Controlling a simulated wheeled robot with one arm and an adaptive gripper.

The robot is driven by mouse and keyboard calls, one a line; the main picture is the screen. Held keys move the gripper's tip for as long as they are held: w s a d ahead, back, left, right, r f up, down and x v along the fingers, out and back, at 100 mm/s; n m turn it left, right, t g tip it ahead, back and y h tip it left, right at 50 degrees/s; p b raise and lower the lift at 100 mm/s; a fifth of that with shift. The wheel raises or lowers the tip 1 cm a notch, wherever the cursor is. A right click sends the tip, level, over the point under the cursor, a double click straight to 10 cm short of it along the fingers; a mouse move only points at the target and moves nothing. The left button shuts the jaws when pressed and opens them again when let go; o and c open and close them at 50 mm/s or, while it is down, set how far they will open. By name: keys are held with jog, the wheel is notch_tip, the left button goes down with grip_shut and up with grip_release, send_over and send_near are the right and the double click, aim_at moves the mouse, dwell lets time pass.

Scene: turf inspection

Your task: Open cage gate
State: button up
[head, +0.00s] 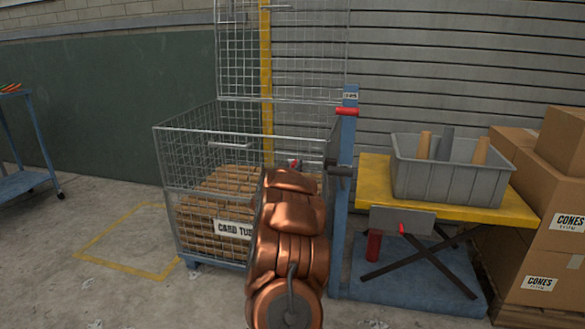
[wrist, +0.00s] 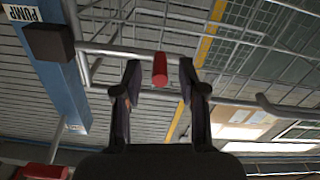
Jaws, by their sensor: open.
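The wire mesh cage (head: 200,150) stands left of centre in the head view. It holds brown card tubes (head: 205,220) and has a white label on its front. My copper arm covers its right front part. A red knob (wrist: 160,70) shows in the wrist view beside the cage's grey bars (wrist: 235,102). My gripper (wrist: 160,64) is open, with one dark finger on each side of the red knob in the picture. I cannot tell whether the fingers touch it. In the head view my gripper is hidden behind the arm, with a small red part (head: 293,163) near there.
A blue post (head: 343,190) with a red handle (head: 347,112) stands right of the cage. Further right, a yellow-topped lift table (head: 375,180) bears a grey bin (head: 450,182) of cones, beside stacked boxes (head: 560,215). A blue cart (head: 22,185) is far left.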

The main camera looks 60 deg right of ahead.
grip_shut()
dwell(0.4)
